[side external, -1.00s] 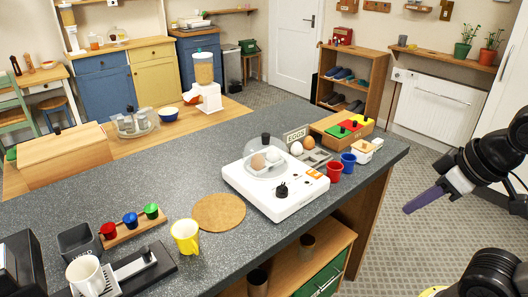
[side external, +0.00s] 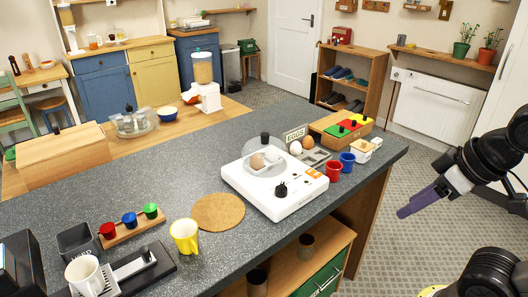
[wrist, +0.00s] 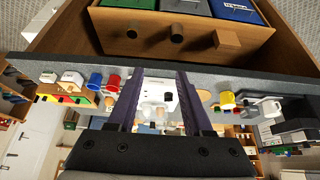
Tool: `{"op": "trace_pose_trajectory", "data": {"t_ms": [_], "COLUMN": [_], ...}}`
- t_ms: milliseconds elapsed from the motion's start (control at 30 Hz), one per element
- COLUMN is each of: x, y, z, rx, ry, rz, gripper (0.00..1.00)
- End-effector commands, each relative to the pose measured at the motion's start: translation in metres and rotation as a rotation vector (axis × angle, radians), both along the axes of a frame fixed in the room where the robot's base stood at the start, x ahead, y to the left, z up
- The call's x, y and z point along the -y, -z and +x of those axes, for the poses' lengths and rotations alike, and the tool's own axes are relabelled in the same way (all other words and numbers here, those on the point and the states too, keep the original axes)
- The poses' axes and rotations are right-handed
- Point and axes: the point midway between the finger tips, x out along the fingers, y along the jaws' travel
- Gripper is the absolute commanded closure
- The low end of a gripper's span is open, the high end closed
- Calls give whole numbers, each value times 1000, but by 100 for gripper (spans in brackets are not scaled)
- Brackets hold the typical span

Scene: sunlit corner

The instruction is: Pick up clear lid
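The clear lid (side external: 265,159) is a transparent dome with a black knob on top. It sits on the white egg cooker (side external: 283,201) on the dark counter, with eggs showing through it. My gripper (side external: 402,212), with purple fingers, hangs in the air beyond the counter's right edge, well apart from the lid. In the wrist view my gripper (wrist: 158,75) has its two fingers spread with nothing held between them. The white cooker (wrist: 158,92) shows small between the fingers there, and the lid's outline is hard to make out.
Red (side external: 333,170) and blue (side external: 348,161) cups stand right of the cooker, near the counter edge. The egg tray (side external: 312,157) lies behind it. A round cork mat (side external: 218,212) and yellow mug (side external: 185,236) are to its left.

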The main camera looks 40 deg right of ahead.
Motion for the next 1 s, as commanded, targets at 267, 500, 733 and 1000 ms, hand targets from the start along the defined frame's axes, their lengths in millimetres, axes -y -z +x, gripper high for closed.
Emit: {"op": "trace_pose_trajectory", "data": {"t_ms": [267, 500, 733, 1000], "x": [0, 2, 7, 9], "y": [0, -16, -95, -171], "z": [0, -1, 45, 136], "rx": [0, -7, 19, -4], "ry": [0, 70, 178, 292], "rz": [0, 28, 60, 82], "gripper": [34, 34, 34, 34]}}
